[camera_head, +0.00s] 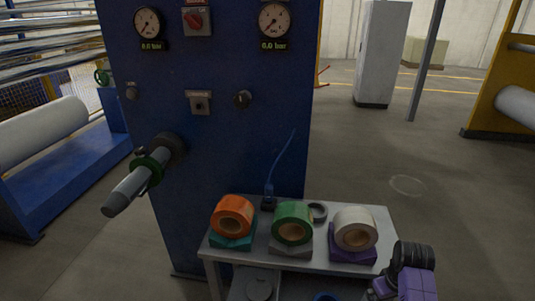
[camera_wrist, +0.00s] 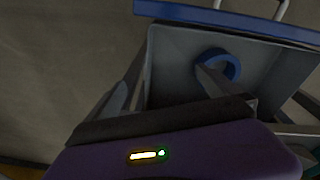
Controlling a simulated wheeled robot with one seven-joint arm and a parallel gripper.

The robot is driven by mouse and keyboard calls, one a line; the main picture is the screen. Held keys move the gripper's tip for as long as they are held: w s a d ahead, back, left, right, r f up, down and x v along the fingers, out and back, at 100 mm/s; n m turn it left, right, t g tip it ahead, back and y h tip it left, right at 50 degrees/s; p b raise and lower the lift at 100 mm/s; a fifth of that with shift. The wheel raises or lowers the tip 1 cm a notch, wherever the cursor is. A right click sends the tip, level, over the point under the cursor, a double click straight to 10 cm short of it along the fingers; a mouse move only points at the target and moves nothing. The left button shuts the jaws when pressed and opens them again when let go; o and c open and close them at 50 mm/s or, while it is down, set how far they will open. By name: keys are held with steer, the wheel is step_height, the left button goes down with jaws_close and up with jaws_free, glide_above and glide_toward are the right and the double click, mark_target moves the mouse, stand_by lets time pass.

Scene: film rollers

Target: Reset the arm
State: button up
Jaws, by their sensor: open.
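My arm (camera_head: 412,268), purple and black, shows at the lower right of the head view, beside the right end of the small grey table (camera_head: 225,258). My gripper (camera_wrist: 205,92) shows in the wrist view, with its purple body and lit marker at the bottom. Its jaws are open and I see nothing held between them. Beyond it are a grey bin-like space and a blue ring (camera_wrist: 232,62). The fingertips are hard to make out in the head view.
Orange (camera_head: 233,205), green (camera_head: 292,211) and white (camera_head: 356,215) rolls rest on coloured holders on the table. A blue machine panel (camera_head: 225,140) stands behind, with a grey spindle (camera_head: 128,192) projecting left. Open floor lies to the right.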

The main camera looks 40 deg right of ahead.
steer(key=w+d+r+m+t+h, duration=0.1)
steer(key=w+d+r+t+h, duration=0.3)
steer(key=w+r+h, duration=0.15)
steer(key=w+a+r+t+h, duration=0.1)
steer(key=w+a+r+t, duration=0.2)
steer(key=a, duration=0.5)
steer(key=w+a+r+t+h, duration=0.1)
steer(key=a+r+t, duration=0.25)
steer(key=a, duration=0.35)
steer(key=s+a+r+n+t+y, duration=0.1)
steer(key=s+a+r+t, duration=0.15)
steer(key=a, duration=0.25)
steer(key=s+a+r+n+t+y+b, duration=0.1)
steer(key=s+a+r, duration=0.25)
steer(key=a, duration=0.25)
steer(key=s+a+r+n+t+y, duration=0.1)
steer(key=s+a+r, duration=0.15)
steer(key=a, duration=0.25)
steer(key=s+a+n+g+y, duration=0.1)
steer(key=s+a+n+y, duration=0.3)
steer(key=s+a, duration=0.4)
steer(key=shift+s+r+y+b, duration=0.25)
steer(key=shift+r+y+b, duration=0.1)
steer(key=shift+y, duration=0.5)
